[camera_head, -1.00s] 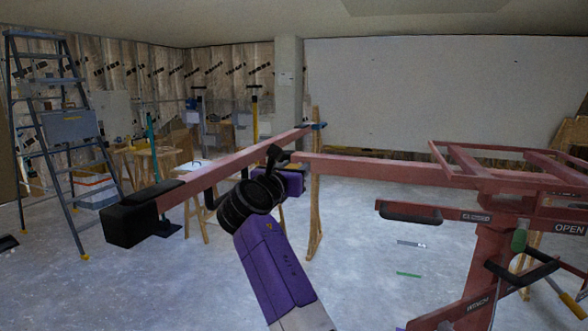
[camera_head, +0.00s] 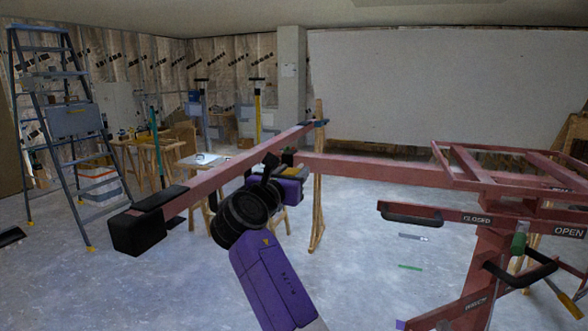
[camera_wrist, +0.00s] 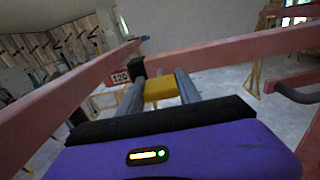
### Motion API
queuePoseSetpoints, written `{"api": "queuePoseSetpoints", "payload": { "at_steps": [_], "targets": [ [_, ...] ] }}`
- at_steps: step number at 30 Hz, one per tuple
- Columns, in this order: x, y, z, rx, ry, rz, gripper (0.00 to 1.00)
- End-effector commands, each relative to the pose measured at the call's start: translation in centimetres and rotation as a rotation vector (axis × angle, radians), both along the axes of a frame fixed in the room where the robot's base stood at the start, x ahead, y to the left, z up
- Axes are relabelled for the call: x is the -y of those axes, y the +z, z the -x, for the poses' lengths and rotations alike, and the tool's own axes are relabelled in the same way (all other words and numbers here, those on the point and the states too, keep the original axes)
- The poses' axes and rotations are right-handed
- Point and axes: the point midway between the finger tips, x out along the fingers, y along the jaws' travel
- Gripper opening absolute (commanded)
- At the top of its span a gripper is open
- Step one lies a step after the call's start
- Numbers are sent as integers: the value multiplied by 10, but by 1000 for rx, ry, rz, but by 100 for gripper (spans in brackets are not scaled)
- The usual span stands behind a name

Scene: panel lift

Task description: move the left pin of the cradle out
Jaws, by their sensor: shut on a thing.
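The cradle is a frame of long red beams. Its left beam (camera_head: 225,176) runs from a black end block to the back, and a second red beam (camera_head: 390,169) runs to the right. My gripper (camera_wrist: 160,88) has its two grey fingers shut on a yellow block (camera_wrist: 160,91), which I take to be the pin's grip. A black piece (camera_wrist: 138,66) and a "120" label (camera_wrist: 120,77) sit just beyond it at the beam. In the head view my gripper (camera_head: 291,170) is at the junction of the beams. The pin's shaft is hidden.
The lift's red post (camera_head: 493,255) with "CLOSED" and "OPEN" labels and black handles (camera_head: 410,215) stands at the right. A ladder (camera_head: 70,125) stands at the left. Wooden trestles (camera_head: 160,160) are behind. The floor between is largely clear.

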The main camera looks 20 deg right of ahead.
Motion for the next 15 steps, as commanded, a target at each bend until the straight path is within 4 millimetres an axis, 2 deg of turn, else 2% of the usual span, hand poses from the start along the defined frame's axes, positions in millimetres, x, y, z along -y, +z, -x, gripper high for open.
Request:
{"api": "queuePoseSetpoints", "payload": {
  "at_steps": [3,4,7,15],
  "targets": [
    [-1,0,0,-1,-1,1,0],
    [-1,-1,0,-1,-1,1,43],
    [-1,0,0,-1,-1,1,62],
    [-1,0,0,-1,0,1,63]
  ]
}}
